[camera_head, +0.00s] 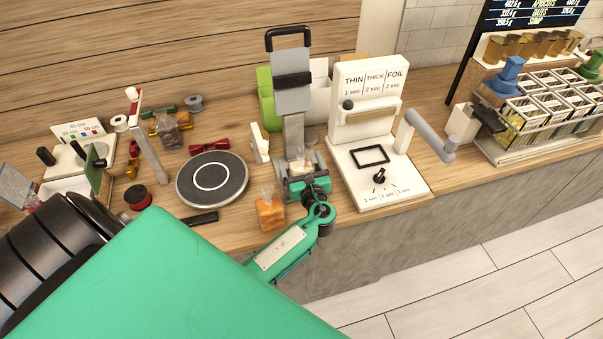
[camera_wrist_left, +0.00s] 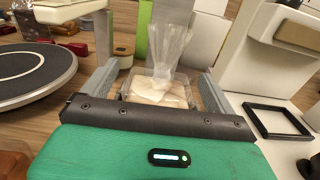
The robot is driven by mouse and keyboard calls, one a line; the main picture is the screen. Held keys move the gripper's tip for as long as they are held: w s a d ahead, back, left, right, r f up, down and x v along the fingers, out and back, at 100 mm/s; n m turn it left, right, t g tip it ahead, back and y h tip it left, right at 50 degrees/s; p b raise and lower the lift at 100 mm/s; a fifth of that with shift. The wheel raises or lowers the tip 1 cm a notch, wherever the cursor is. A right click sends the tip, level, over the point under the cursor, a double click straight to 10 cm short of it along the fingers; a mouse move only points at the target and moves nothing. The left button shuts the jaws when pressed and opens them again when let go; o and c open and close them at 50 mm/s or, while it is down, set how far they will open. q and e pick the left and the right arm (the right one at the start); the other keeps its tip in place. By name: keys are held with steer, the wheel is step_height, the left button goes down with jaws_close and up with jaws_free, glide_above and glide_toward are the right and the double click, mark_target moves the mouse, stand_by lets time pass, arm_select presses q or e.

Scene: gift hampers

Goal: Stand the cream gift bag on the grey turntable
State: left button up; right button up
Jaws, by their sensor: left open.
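A clear bag with cream contents, which looks like the cream gift bag (camera_head: 303,167), stands at the foot of a grey upright column. In the left wrist view the bag (camera_wrist_left: 158,88) is between my fingers, its clear top gathered upward. My left gripper (camera_head: 302,175) is open around it, one finger on each side; in the left wrist view the gripper (camera_wrist_left: 158,92) shows a gap beside the bag. The grey turntable (camera_head: 211,176) lies left of it, round with a white ring, and bare; it also shows in the left wrist view (camera_wrist_left: 32,72). My right gripper is not in view.
An orange bag (camera_head: 270,214) stands close left of my left gripper. A white sealing-time machine (camera_head: 372,160) with a grey crank stands right. A red bow (camera_head: 209,146) and small bags lie behind the turntable. Wire racks (camera_head: 545,105) stand far right.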

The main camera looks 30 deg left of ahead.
arm_select(q)
steer(key=c, duration=1.2)
steer(key=shift+o, duration=0.3)
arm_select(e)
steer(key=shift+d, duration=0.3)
